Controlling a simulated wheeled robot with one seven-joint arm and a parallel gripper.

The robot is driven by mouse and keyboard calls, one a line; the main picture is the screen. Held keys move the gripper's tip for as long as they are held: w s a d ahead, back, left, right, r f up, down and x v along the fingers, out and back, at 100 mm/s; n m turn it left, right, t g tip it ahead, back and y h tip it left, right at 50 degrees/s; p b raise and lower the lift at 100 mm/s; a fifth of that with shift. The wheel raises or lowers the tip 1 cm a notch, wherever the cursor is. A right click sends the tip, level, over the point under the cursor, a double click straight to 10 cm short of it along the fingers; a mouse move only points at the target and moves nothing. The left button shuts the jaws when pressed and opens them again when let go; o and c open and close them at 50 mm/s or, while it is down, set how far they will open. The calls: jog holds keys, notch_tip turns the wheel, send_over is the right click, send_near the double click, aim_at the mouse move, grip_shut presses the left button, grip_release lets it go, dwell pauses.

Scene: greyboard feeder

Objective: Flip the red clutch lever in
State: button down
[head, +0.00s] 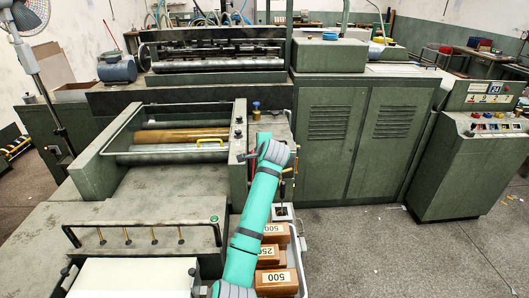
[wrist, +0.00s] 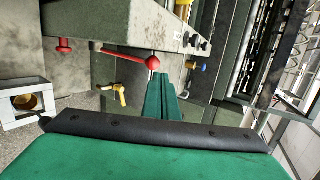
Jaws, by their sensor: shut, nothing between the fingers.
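In the wrist view the red clutch lever (wrist: 128,57) is a thin red rod with a round red ball at its right end, against the side of a grey-green machine body. My gripper (wrist: 160,78) is shut and empty, its green fingers pointing up the picture. The fingertips are just below the lever's ball; I cannot tell whether they touch it. In the head view my green arm reaches up to the feeder's right side. My gripper and the lever cannot be made out clearly there, largely hidden by the arm.
A red knob (wrist: 64,45) sits left of the lever and a yellow handle (wrist: 120,94) below it. A blue knob (wrist: 204,68) is to the right. Open floor (head: 370,250) lies to the right.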

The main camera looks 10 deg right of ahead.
jog(key=v, duration=0.6)
jog(key=shift+s+d+r, duration=0.2)
jog(key=shift+r, duration=0.25)
